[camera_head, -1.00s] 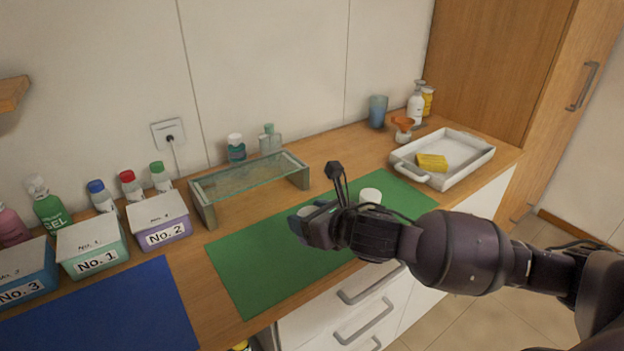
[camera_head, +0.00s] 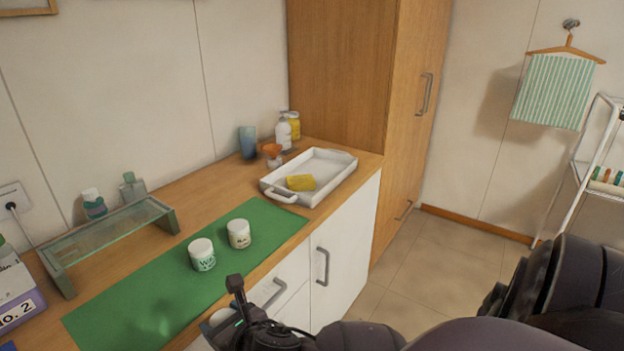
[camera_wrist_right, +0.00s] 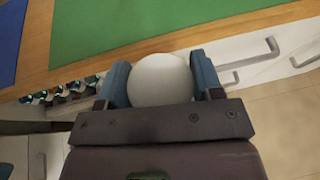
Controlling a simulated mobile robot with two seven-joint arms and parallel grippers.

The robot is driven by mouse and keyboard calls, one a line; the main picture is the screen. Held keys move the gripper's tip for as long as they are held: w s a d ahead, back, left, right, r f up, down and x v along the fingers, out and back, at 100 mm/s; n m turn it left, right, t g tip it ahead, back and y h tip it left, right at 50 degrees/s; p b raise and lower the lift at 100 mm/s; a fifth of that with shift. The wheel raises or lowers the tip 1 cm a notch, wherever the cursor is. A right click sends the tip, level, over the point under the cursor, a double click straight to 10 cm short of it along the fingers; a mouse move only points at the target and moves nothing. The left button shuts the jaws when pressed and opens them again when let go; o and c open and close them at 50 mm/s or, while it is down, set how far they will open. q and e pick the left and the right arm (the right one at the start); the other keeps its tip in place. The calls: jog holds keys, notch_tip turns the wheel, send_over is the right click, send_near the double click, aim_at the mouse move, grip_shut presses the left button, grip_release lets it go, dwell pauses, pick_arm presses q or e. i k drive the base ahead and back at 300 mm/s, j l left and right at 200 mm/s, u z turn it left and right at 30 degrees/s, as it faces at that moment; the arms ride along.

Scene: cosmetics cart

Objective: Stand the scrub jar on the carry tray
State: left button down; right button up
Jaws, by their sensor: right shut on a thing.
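My right gripper (camera_wrist_right: 160,84) is shut on a jar with a round white lid (camera_wrist_right: 162,76), which fills the space between the blue fingers. The jar's label is hidden, so I cannot read whether it is the scrub jar. In the head view the right gripper (camera_head: 222,322) is low, in front of the counter's edge. The carry tray (camera_head: 335,180), white with handles, stands at the right end of the counter. A yellow sponge (camera_head: 300,183) lies in it; the rest of its floor is clear. My left gripper is out of view.
Two white-lidded jars (camera_head: 202,254) (camera_head: 239,233) stand on the green mat (camera_head: 150,300). A glass riser (camera_head: 110,235) stands behind it. An orange-topped item (camera_head: 272,152), a blue cup (camera_head: 248,142) and bottles (camera_head: 284,131) stand behind the tray. A tall cabinet (camera_head: 345,75) borders the tray.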

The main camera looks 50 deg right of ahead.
aim_at(322, 170)
jog(key=l+u, duration=0.2)
jog(key=l, duration=3.55)
